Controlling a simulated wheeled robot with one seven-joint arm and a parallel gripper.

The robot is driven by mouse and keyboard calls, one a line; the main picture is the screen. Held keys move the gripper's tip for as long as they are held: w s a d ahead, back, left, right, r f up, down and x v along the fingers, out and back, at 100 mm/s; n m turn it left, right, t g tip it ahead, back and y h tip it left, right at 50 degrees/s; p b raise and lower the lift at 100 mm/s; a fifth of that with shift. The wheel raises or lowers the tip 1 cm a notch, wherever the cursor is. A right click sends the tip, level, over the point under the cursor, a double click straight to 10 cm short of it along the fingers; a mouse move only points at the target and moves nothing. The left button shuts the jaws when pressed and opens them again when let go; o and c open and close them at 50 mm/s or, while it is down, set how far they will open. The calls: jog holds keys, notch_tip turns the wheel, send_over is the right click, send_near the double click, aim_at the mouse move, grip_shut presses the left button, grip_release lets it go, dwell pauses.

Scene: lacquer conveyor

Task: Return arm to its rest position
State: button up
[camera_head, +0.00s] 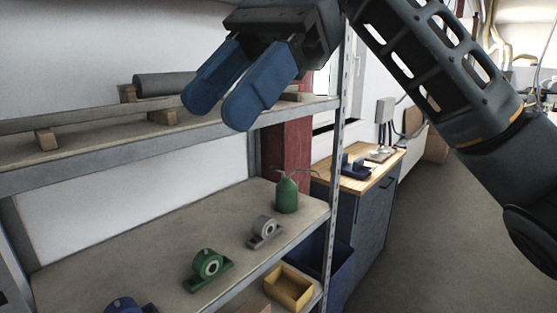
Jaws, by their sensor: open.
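My gripper (224,98) is at the top middle of the head view, with two blue fingers spread apart. It is open and nothing shows between the fingers. It hangs in front of the upper shelf (90,153) of a metal rack. My arm (440,80) reaches in from the right edge, with its dark links crossing the upper right of the view. The arm is extended, and the gripper tips point down and to the left.
The lower shelf (120,262) holds a green bearing block (208,265), a grey one (264,231), a partly cut-off blue one (124,306) and a green bottle (287,195). A yellow bin (289,288) sits below. A rack post (338,150) stands right of the gripper. Floor (420,240) is clear at right.

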jog(key=w+a+f+t+y, duration=0.2)
jog(key=f+y, duration=0.1)
jog(key=f, duration=0.3)
jog(key=w+a+f+m+t+y, duration=0.1)
jog(key=a+f+t+y, duration=0.15)
jog(key=f+y, duration=0.2)
jog(key=w+a+f+t+y, duration=0.2)
jog(key=f+t, duration=0.1)
jog(key=f, duration=0.4)
jog(key=s+d+f+m+t+h, duration=0.2)
jog(key=d+f+t, duration=0.2)
jog(key=f+t, duration=0.3)
jog(key=s+d+f+m+t+h, duration=0.15)
jog(key=d+f+t, duration=0.25)
jog(key=f, duration=0.5)
jog(key=s+d+f+n+t+h, duration=0.25)
jog(key=s+d+f+h, duration=0.65)
jog(key=s+d, duration=0.45)
jog(key=s+d+r+n+h, duration=0.2)
jog(key=s+d+n, duration=0.3)
jog(key=s, duration=0.4)
jog(key=s+d+r+n+h, duration=0.2)
jog(key=s+d+r+n, duration=0.1)
jog(key=s, duration=0.6)
jog(key=shift+s+d+r+n+t, duration=0.2)
jog(key=shift+d+r+n+t, duration=0.2)
jog(key=shift+d+n, duration=0.65)
